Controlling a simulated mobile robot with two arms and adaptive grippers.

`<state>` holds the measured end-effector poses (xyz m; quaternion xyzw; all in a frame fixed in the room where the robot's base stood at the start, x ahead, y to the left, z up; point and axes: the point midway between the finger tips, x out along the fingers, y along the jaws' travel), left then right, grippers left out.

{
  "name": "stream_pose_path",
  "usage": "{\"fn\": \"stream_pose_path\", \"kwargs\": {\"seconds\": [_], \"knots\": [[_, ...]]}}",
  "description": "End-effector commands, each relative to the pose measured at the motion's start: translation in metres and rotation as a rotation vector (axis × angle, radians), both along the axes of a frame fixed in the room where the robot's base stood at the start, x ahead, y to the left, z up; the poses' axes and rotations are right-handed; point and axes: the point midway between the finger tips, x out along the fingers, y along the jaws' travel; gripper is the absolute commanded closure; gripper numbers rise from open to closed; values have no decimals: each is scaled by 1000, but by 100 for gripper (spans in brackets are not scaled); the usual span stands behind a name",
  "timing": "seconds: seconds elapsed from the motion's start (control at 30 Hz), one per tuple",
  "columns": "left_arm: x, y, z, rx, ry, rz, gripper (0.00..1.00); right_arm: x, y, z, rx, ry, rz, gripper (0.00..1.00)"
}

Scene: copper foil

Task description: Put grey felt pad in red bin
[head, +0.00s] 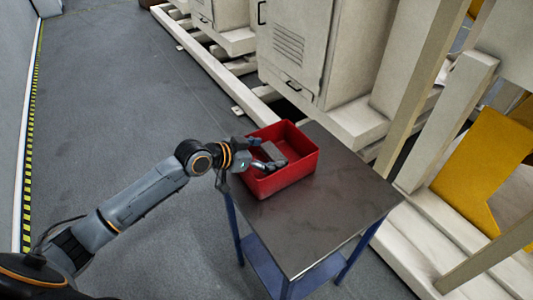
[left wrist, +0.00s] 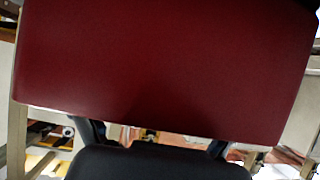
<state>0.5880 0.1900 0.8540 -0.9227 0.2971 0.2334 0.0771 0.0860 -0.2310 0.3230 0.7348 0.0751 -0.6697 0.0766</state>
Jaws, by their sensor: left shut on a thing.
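The red bin (head: 299,171) stands on a dark-topped table, open side up. My left gripper (head: 275,160) reaches over the bin's left side, with its fingers over the bin opening. It is shut on the grey felt pad (head: 271,150), a small flat grey piece that shows between the fingers within the bin's outline. I cannot tell whether the pad touches the bin floor. In the left wrist view a dark red surface of the bin (left wrist: 160,65) fills most of the picture. A dark shape below it is unclear. My right gripper is out of view.
The table (head: 318,226) has a bare dark top in front of and right of the bin, and blue legs. Beige cabinets (head: 315,45) and beams stand behind it. A yellow panel (head: 485,170) is at right. The grey floor at left is clear.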

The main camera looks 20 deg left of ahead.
Motion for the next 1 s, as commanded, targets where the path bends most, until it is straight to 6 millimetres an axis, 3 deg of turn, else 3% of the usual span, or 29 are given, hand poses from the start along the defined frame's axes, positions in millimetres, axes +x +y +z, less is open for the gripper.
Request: {"fn": "stream_pose_path", "kwargs": {"seconds": [0.8,0.83,0.87,1.0], "knots": [[-1,-1,-18,1,5,-1,44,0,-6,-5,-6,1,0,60],[-2,-1,-19,2,7,-2,5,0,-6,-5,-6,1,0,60],[-2,-1,-19,2,7,-2,0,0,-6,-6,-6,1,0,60],[-2,-1,-21,3,10,-3,0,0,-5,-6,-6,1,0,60]]}}
